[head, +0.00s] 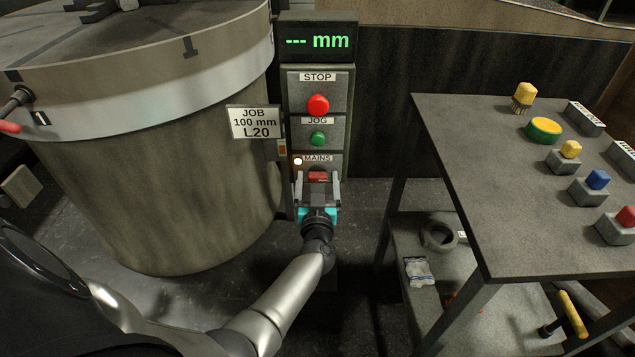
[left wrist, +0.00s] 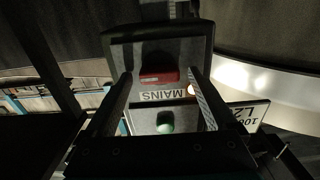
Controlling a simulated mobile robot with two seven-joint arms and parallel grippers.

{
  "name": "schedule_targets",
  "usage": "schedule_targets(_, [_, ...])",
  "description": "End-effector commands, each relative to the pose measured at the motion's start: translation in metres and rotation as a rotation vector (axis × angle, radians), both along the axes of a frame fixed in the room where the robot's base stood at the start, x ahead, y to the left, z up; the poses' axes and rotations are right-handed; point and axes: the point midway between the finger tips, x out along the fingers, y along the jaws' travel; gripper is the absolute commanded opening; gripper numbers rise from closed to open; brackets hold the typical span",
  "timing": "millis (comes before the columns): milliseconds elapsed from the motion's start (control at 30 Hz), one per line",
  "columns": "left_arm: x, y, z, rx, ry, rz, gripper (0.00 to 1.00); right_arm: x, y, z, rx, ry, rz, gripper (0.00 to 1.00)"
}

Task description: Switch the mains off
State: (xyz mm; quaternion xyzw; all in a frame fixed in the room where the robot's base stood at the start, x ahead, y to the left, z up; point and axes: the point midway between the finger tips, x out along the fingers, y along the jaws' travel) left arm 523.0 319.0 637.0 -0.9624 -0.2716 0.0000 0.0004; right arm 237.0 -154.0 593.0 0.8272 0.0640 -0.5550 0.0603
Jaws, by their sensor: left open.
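The control column carries a red mains switch (head: 318,176) under the MAINS label (head: 317,158), with a small lit lamp (head: 298,161) to the label's left. My left gripper (head: 318,185) is open in front of the mains panel, its fingers on either side of the red switch. In the left wrist view the red switch (left wrist: 160,76) shows between the two finger lines, and the MAINS label appears upside down. I cannot tell whether the fingers touch it. The right gripper is not in view.
Above are the green JOG button (head: 318,138), red STOP button (head: 318,104) and display (head: 317,41) reading "--- mm". A large drum (head: 160,180) stands left, with a JOB sign (head: 255,122). A table (head: 470,190) with several coloured-knob blocks stands right.

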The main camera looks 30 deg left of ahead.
Motion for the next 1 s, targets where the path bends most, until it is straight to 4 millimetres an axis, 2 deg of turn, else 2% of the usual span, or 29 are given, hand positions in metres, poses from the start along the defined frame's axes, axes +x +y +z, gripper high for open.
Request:
schedule_targets(233, [0.0002, 0.0003, 0.0001, 0.000, 0.000, 0.000, 0.89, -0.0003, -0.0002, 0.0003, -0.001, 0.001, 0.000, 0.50])
schedule_targets(1000, [-0.0003, -0.0001, -0.0004, -0.001, 0.000, 0.000, 0.04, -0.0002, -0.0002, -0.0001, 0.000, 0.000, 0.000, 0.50])
